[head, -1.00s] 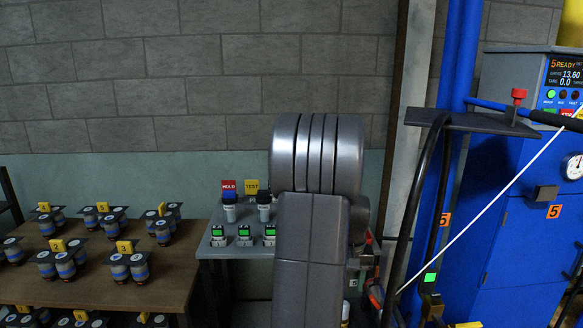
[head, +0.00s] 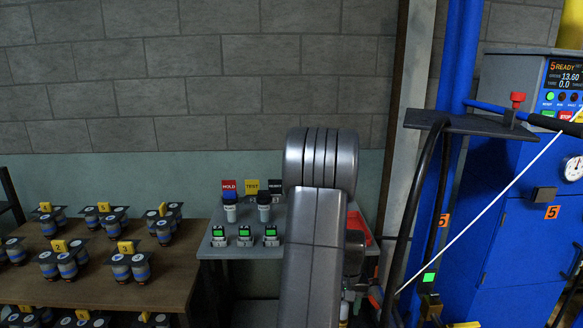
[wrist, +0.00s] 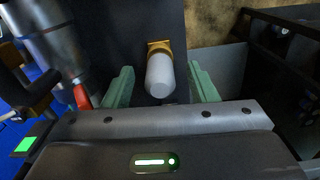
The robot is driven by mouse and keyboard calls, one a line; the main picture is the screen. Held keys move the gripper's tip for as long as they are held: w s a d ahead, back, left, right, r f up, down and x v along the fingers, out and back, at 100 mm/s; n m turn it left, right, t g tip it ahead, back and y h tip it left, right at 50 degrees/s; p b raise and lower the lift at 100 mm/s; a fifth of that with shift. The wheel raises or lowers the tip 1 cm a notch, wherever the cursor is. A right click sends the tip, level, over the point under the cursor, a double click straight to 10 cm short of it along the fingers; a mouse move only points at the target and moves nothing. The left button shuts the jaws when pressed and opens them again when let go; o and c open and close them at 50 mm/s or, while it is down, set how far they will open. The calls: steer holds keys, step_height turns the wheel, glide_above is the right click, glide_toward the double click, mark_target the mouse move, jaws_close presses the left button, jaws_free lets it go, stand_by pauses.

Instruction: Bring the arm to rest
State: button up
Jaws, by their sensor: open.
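My gripper (wrist: 159,70) shows in the wrist view with its two pale green fingers wide apart. Nothing is clamped between them. A white rounded cylinder with a brass collar (wrist: 160,76) appears in the gap, clear of both fingers; I cannot tell how far beyond them it lies. In the head view my grey arm stands upright in the middle, in front of the grey bench (head: 250,248). My gripper cannot be made out there.
A brown table (head: 190,262) with several dark-lidded jars stands at left. The grey bench holds three green-screened devices (head: 245,235), two capped containers and a red bin (head: 357,228). A blue scale cabinet (head: 520,230), blue post (head: 455,60) and dark hoses (head: 415,205) stand close at right.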

steer(key=shift+r+p, duration=2)
steer(key=shift+r, duration=1.1)
